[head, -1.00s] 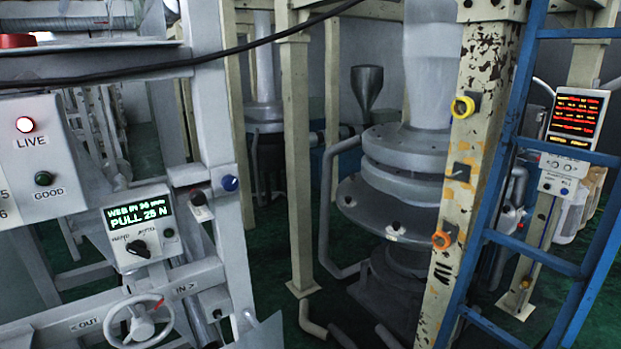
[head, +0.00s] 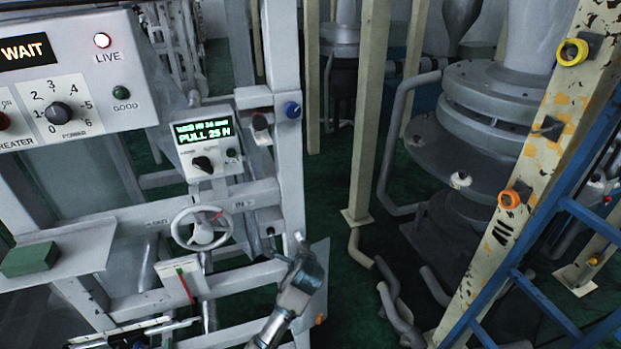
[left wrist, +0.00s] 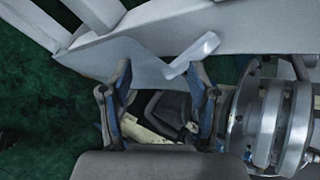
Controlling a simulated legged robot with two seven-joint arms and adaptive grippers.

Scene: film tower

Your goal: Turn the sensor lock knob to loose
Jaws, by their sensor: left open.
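No knob carries a readable sensor lock label. On the left frame are a blue knob (head: 292,109) on the upright post and a dark knob with a reddish side (head: 261,122) beside it. A black pointer knob (head: 203,163) sits on the box under the green display (head: 204,132); its small labels are unreadable. In the left wrist view my left gripper (left wrist: 160,78) is open, its blue-padded fingers apart below a grey plate and beam; I see no knob between them. A silver arm part of mine rises from the bottom of the head view. My right gripper is not identifiable.
A handwheel (head: 202,228) and a white plate with a red pointer (head: 180,284) are below the display. A control panel (head: 70,75) is at upper left. A blue ladder (head: 545,238) and a chipped post (head: 535,160) stand at right. Pipes lie on the green floor.

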